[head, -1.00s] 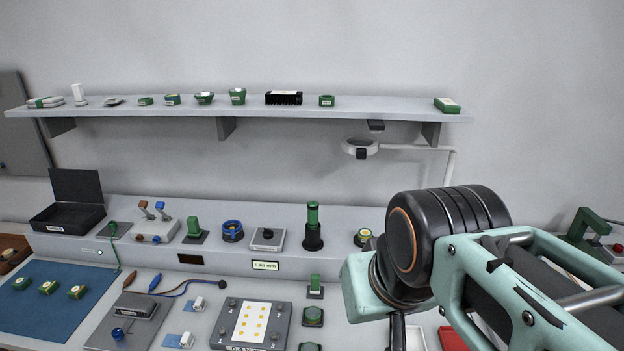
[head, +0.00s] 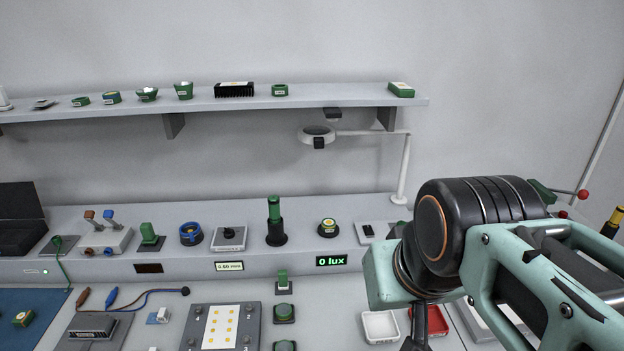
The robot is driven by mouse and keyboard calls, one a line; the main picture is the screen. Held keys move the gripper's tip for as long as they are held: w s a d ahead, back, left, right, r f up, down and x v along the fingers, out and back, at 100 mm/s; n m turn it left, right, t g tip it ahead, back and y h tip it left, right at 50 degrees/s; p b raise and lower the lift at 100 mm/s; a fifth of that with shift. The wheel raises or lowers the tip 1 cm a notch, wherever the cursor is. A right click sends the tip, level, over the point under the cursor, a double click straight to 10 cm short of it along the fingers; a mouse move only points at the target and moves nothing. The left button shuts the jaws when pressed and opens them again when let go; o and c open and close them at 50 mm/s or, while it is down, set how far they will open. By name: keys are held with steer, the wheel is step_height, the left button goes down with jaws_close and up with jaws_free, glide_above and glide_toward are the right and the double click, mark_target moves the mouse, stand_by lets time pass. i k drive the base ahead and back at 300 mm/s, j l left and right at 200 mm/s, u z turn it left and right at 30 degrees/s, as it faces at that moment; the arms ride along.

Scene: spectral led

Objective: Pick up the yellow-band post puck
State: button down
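I cannot single out the yellow-band post puck with certainty. A small dark round puck with a yellow top (head: 328,228) stands on the raised ledge, right of a tall green-topped post (head: 274,222). A black and yellow upright post (head: 612,222) shows at the right edge. My arm comes in from the right. A dark part of my gripper (head: 420,326) shows below the wrist at the bottom edge; its fingertips are hidden or cut off.
The wall shelf (head: 330,100) with small parts hangs above the ledge. A ring magnifier (head: 317,135) on an arm juts out below it. A lux display (head: 331,261) is on the ledge front. White (head: 380,326) and red (head: 436,320) trays lie near my arm.

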mark_target(329, 225)
steer(key=i+z, duration=0.1)
steer(key=z, duration=0.3)
steer(key=i+j+z, duration=0.1)
steer(key=z, duration=0.3)
steer(key=i+z, duration=0.1)
steer(key=z, duration=0.35)
steer(key=k+l, duration=0.1)
steer(key=i+j+z, duration=0.1)
steer(key=j, duration=0.1)
